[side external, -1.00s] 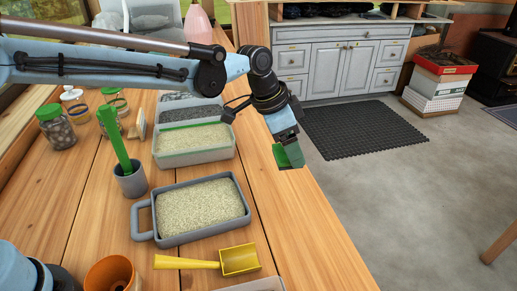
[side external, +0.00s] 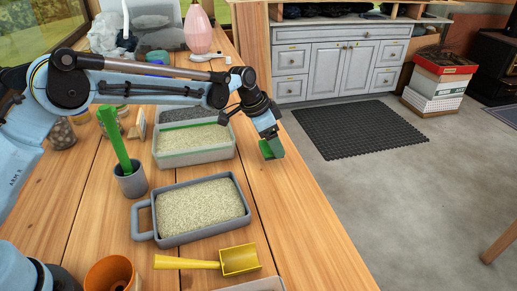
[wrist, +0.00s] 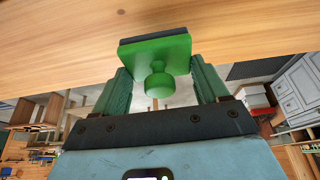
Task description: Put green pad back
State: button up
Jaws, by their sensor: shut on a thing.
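The green pad (wrist: 155,50), a square plate with a round knob and a dark face on its far side, is in my gripper (wrist: 160,68). The two green fingers stand at either side of the knob, with the plate across their tips. In the side external view my gripper (side external: 271,149) points down near the table's right edge, right of the grey bins. There the pad and fingers blend into one green shape. In the wrist view the pad's dark face is toward the wooden table (wrist: 60,45); I cannot tell whether it touches.
A grey-handled tray of pale grains (side external: 202,208) lies nearer the camera, with a yellow scoop (side external: 238,259) in front. A grain bin (side external: 195,158) stands left of my gripper. A grey cup (side external: 131,182) holds a green-handled tool. The wood strip along the right edge is clear.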

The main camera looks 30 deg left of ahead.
jog(key=shift+f, duration=1.35)
jog(key=shift+f, duration=0.1)
jog(key=o, duration=1.1)
